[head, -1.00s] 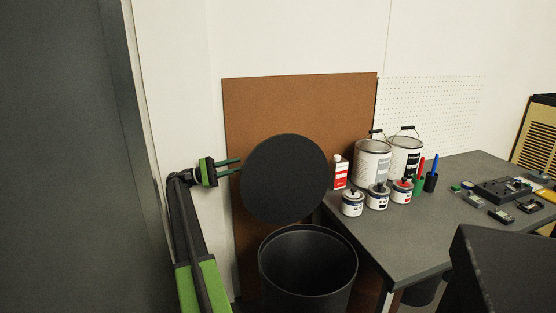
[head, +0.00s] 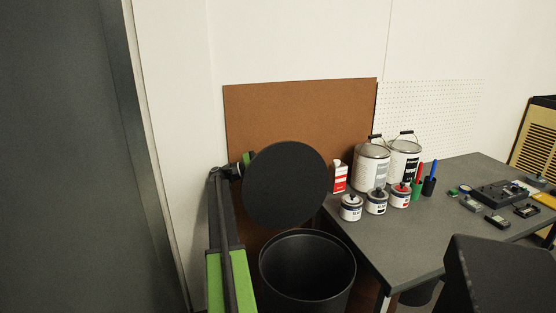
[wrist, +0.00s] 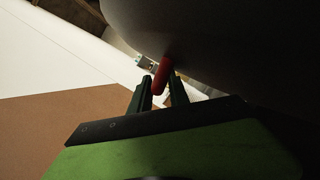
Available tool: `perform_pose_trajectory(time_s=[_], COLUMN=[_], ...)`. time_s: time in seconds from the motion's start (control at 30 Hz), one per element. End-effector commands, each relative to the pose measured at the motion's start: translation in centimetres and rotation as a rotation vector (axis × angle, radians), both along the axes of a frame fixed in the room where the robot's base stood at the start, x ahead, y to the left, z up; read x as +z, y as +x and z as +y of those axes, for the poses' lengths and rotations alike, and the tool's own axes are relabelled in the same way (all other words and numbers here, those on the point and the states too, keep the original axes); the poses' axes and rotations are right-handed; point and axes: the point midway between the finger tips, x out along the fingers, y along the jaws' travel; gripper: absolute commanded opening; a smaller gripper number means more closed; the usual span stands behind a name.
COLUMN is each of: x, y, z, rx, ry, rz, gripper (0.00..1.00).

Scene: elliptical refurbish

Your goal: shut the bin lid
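The bin (head: 306,258) is a black round tub on the floor left of the desk, with its mouth open upward. Its lid (head: 285,185) is a dark disc standing raised above and behind the mouth. In the head view my gripper is mostly hidden behind the lid's left edge. In the wrist view my gripper (wrist: 161,95) has its two dark fingers apart. The lid (wrist: 235,40) fills the upper right there, close to the fingertips. A red rod-like piece (wrist: 161,78) shows between the fingers, by the lid's edge; I cannot tell whether it joins the lid.
A grey desk (head: 385,240) stands right of the bin, with paint cans (head: 371,165), small tins (head: 376,202) and marker cups on it. A brown board (head: 300,110) leans on the wall behind. A dark panel (head: 60,150) is at left. A dark box-like shape (head: 490,275) is at lower right.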

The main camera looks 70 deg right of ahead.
Motion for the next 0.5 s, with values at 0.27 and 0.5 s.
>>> perform_pose_trajectory(time_s=[0.27, 0.5], x=[-0.03, -0.01], y=[0.02, 0.02], z=[0.0, 0.0], rx=[0.0, -0.001], ry=[0.0, 0.0], rz=[0.0, 0.001], gripper=[0.03, 0.0])
